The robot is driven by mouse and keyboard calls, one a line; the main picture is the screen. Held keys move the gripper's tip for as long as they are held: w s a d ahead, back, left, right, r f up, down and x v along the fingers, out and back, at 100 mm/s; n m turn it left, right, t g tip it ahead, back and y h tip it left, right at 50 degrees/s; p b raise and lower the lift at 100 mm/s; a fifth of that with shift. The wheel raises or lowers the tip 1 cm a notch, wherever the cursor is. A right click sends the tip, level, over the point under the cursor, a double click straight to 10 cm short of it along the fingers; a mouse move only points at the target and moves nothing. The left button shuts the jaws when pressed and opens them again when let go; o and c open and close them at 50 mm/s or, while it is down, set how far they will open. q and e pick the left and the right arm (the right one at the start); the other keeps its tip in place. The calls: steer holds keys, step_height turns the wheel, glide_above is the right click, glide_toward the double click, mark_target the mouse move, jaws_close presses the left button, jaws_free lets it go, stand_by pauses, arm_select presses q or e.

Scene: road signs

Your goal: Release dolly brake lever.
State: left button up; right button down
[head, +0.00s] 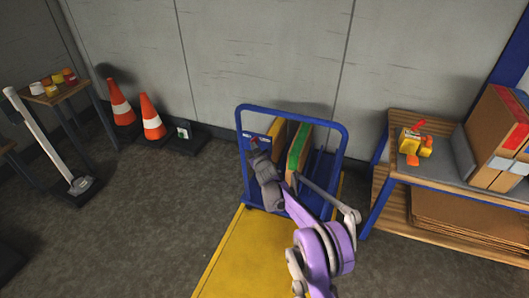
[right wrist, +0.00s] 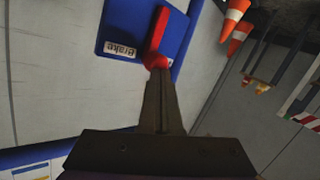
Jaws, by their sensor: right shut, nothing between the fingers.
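The dolly (head: 219,262) has a yellow deck and a blue tubular handle frame (head: 297,116). In the right wrist view a blue brake panel (right wrist: 118,22) carries a white "Brake" label (right wrist: 119,48) and a red lever (right wrist: 157,30) with a rounded red end. The red lever (head: 254,140) shows small in the head view, at the left of the handle frame. My right gripper (right wrist: 156,72) is shut and empty, its fingertips at the lever's rounded end; I cannot tell whether they touch. The right gripper and arm hide part of the deck. My left gripper is not in view.
Upright boards (head: 298,148) stand at the dolly's handle end. A wooden bench (head: 398,190) with boxes and a yellow-orange tool stands at the right. Traffic cones (head: 151,118) stand by the wall at the left. The floor left of the dolly is clear.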

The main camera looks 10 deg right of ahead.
steer(key=n+g, duration=0.1)
steer(key=w+a+n+g+h+p, duration=0.1)
steer(key=shift+a+n, duration=0.15)
steer(key=shift+n, duration=0.15)
steer(key=shift+r, duration=0.25)
steer(key=shift+r+p, duration=0.5)
steer(key=shift+r, duration=0.15)
